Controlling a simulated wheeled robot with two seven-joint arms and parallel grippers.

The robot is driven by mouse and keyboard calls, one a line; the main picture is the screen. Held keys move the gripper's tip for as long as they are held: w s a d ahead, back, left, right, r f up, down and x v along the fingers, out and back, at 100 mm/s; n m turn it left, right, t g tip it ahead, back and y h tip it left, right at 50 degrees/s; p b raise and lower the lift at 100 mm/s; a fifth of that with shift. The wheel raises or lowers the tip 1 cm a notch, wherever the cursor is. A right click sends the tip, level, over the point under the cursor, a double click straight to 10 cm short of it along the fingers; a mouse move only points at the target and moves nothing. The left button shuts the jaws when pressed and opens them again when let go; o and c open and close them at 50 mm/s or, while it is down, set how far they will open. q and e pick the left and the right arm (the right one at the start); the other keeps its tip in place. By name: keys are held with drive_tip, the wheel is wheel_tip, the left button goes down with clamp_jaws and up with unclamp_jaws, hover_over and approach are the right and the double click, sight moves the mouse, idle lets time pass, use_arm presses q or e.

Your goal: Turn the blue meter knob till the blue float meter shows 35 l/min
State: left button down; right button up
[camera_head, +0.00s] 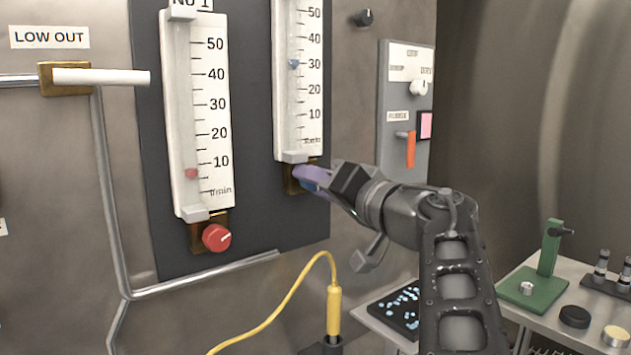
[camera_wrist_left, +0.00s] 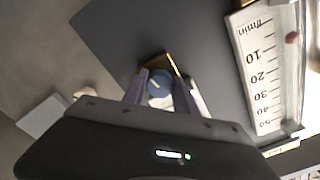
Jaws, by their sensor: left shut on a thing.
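The blue float meter (camera_head: 299,110) is the right one of two upright white scales on a dark panel. Its blue float (camera_head: 293,63) sits at about the 30 mark. My left gripper (camera_head: 303,178) is at the foot of this meter and hides the knob in the head view. In the left wrist view, the blue meter knob (camera_wrist_left: 159,84) with a white pointer line lies between the two purple fingers of my left gripper (camera_wrist_left: 158,90), which is shut on it. My right gripper is not in view.
The left meter (camera_head: 215,185) has a red float (camera_head: 191,173) below 10 and a red knob (camera_head: 217,238). A yellow cable (camera_head: 290,295) rises below the panel. A grey switch box (camera_head: 404,130) is on the right. A bench (camera_head: 530,315) with small parts stands lower right.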

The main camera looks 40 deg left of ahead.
use_arm(q)
drive_tip(key=shift+f, duration=0.1)
drive_tip(key=c, duration=1)
unclamp_jaws()
drive_tip(key=shift+o, duration=0.2)
drive_tip(key=shift+n, duration=0.3)
